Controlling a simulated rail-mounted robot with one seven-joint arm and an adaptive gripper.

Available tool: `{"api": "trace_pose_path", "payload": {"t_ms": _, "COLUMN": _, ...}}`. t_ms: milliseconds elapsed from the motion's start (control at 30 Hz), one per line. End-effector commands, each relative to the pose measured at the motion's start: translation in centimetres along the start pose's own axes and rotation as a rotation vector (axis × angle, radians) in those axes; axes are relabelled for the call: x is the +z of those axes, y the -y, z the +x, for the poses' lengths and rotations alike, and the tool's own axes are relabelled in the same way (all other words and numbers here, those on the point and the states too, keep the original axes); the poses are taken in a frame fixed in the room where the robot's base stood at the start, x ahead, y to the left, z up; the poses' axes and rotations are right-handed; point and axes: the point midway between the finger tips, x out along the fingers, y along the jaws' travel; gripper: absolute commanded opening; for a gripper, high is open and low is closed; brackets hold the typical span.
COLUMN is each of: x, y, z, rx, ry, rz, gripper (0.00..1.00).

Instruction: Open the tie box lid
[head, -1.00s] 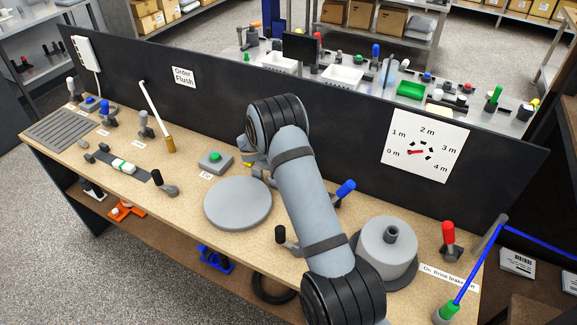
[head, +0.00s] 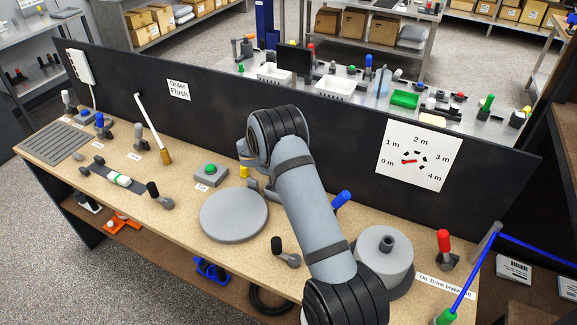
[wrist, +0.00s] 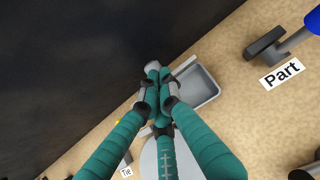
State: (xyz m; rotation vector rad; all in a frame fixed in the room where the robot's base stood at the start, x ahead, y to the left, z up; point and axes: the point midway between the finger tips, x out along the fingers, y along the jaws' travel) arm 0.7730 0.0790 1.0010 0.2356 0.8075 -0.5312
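A shallow grey open-topped tray (wrist: 203,88), which seems to be the tie box, lies on the bench in the wrist view. A pale strip along its upper left edge may be its lid; I cannot tell how far it is raised. The teal fingers of my gripper (wrist: 155,88) converge beside the tray's left side, tips drawn together. I cannot see anything held between them, and they cover part of the box. A "Tie" label (wrist: 126,172) shows at the bottom. In the head view my arm hides the fingers and most of the box.
A black panel (head: 330,135) rises behind the bench. A grey round disc (head: 234,214) lies in front of my arm. A green button box (head: 210,170) and a yellow piece (head: 244,172) stand to the left. A blue-handled lever (head: 341,200) stands to the right.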

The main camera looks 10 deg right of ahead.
Motion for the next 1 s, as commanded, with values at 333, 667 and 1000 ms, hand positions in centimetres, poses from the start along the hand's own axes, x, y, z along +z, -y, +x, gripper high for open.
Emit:
{"api": "trace_pose_path", "payload": {"t_ms": 333, "x": -0.1, "y": 0.2, "z": 0.1, "rx": -0.004, "ry": -0.004, "rz": 0.000, "gripper": 0.00}}
{"api": "trace_pose_path", "payload": {"t_ms": 667, "x": 2.4, "y": 0.1, "z": -2.3, "rx": -0.002, "ry": -0.001, "rz": 0.001, "gripper": 0.00}}
{"api": "trace_pose_path", "payload": {"t_ms": 1000, "x": 6.7, "y": 0.1, "z": -6.5, "rx": -0.001, "ry": 0.001, "rz": 0.002, "gripper": 0.00}}
